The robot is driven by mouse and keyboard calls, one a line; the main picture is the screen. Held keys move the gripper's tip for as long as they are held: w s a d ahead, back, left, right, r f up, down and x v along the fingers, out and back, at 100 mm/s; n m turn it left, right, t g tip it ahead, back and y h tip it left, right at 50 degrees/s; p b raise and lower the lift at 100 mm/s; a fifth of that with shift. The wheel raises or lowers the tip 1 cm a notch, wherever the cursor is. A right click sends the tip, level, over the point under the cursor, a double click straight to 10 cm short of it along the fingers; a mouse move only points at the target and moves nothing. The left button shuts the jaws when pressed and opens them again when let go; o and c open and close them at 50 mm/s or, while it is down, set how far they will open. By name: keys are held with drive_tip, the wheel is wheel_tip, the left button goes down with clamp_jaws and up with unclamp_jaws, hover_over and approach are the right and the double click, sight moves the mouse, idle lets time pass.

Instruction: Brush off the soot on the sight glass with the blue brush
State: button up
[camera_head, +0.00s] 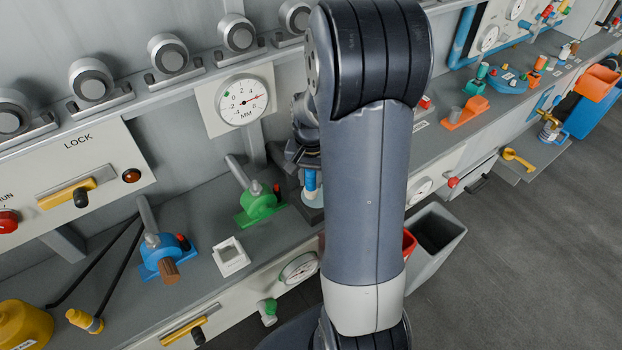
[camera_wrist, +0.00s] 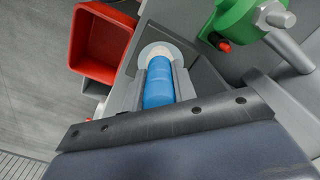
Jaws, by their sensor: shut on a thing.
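My gripper (camera_wrist: 160,86) is shut on the blue brush (camera_wrist: 158,80), with one finger on each side of its blue handle. In the head view, my gripper (camera_head: 308,160) is partly hidden behind my arm, and the brush (camera_head: 310,180) points down toward the bench. A pale round disc (camera_wrist: 147,50) lies around the brush's far, cream-coloured end in the wrist view. I cannot tell whether it is the sight glass or part of the brush, nor whether the brush touches anything. No soot can be made out.
A green fixture with a grey lever (camera_head: 260,203) stands just left of the brush. A red bin (camera_wrist: 103,42) is on the brush's other side, and a grey bin (camera_head: 436,240) stands beyond my arm. A dial gauge (camera_head: 243,100) is on the wall above.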

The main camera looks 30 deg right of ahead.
drive_tip(key=shift+r+p, duration=1)
drive_tip(key=shift+r, duration=0.75)
